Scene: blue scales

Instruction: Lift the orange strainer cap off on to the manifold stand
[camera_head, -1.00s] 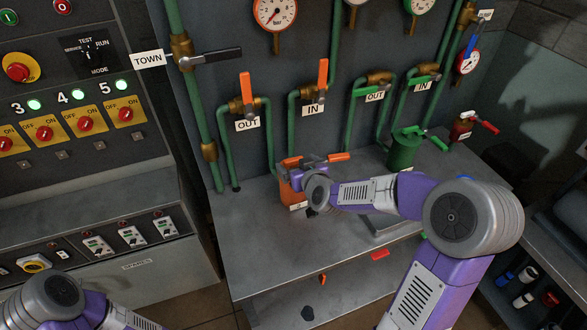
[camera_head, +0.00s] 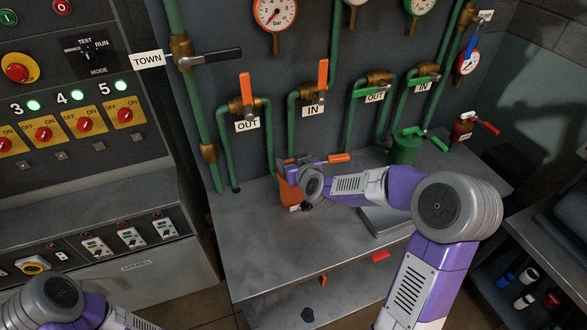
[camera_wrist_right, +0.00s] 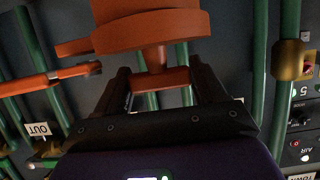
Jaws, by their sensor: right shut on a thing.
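The orange strainer (camera_head: 290,192) stands on the manifold stand (camera_head: 250,235), below the left pair of OUT and IN pipes. My right gripper (camera_head: 298,168) is at its top, partly hidden by my wrist. In the right wrist view, the orange cap (camera_wrist_right: 150,35) fills the top of the picture. Its stem and crossbar (camera_wrist_right: 165,80) sit between the fingers of my right gripper (camera_wrist_right: 163,88), which is shut on it. Whether the cap is clear of the strainer body cannot be told. My left arm shows at bottom left, but its gripper is out of view.
An orange lever (camera_head: 340,158) points right beside the strainer. A green strainer (camera_head: 404,149) and a small red valve (camera_head: 462,130) stand farther right. A shallow grey tray (camera_head: 385,226) lies behind my right forearm. The stand's left front is clear.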

